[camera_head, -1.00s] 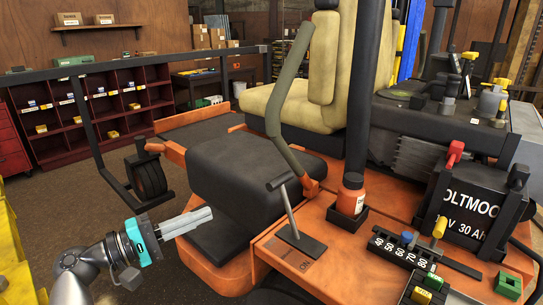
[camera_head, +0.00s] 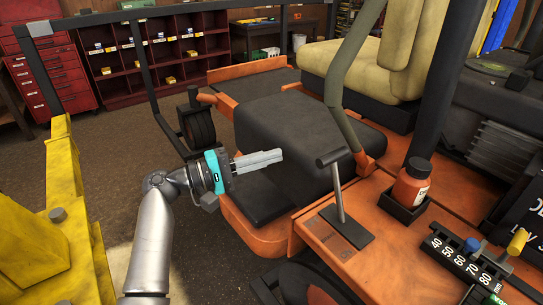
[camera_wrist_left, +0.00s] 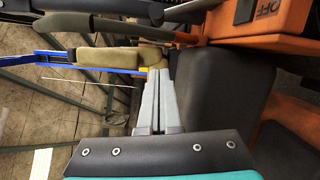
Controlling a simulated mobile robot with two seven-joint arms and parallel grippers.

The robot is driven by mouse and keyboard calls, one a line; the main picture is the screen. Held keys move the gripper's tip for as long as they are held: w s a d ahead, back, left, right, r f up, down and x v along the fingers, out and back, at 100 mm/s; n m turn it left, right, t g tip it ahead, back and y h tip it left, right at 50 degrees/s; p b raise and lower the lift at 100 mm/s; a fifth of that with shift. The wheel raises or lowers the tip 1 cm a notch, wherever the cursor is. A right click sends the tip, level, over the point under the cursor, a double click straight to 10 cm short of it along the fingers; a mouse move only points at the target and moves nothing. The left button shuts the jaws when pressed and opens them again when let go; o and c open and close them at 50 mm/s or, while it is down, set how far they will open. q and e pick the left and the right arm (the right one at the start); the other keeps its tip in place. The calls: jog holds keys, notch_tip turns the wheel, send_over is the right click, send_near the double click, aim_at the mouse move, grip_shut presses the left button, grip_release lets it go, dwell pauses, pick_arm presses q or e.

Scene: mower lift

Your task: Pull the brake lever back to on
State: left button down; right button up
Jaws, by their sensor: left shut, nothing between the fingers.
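The brake lever (camera_head: 338,192) is a grey post with a dark T-shaped handle on top. It rises from a dark slotted plate (camera_head: 346,227) on the mower's orange deck, tilted slightly to the left in the head view. Faint lettering shows on the plate's near side, too small to read. My left gripper (camera_head: 281,154) is shut and empty, left of the lever handle and apart from it. In the left wrist view its closed fingers (camera_wrist_left: 156,92) show. An orange panel with "OFF" lettering (camera_wrist_left: 265,10) shows at the top right there. My right gripper is not in view.
An orange bottle (camera_head: 411,184) stands in a black holder right of the lever. A long olive control arm (camera_head: 346,85) rises behind it. The black mower deck cover (camera_head: 300,130) lies beyond my gripper. A yellow lift frame (camera_head: 65,190) stands at left.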

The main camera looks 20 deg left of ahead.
pick_arm(q)
jog(key=w+d+r+p, duration=0.1)
jog(key=w+d+p, duration=0.1)
jog(key=d, duration=0.6)
jog(key=shift+w+d, duration=0.3)
jog(key=shift+w, duration=0.1)
jog(key=shift+r, duration=0.1)
jog(key=shift+s+d+r+m+g+p, duration=0.15)
jog(key=shift+s+d+r+m+p, duration=0.25)
jog(key=shift+s+d+m, duration=0.15)
jog(key=shift+s+d+r+m+g+p, duration=0.15)
jog(key=shift+s+d+r+m+p, duration=0.25)
jog(key=shift+d, duration=0.2)
jog(key=s+d+m+y+p, duration=0.2)
jog(key=s+d+m+p, duration=0.2)
jog(key=d, duration=0.5)
jog(key=s+m, duration=0.2)
jog(key=shift+s+d+r+m, duration=0.15)
jog(key=shift+d+r+m, duration=0.05)
jog(key=shift+d+m, duration=0.2)
jog(key=shift+f, duration=0.1)
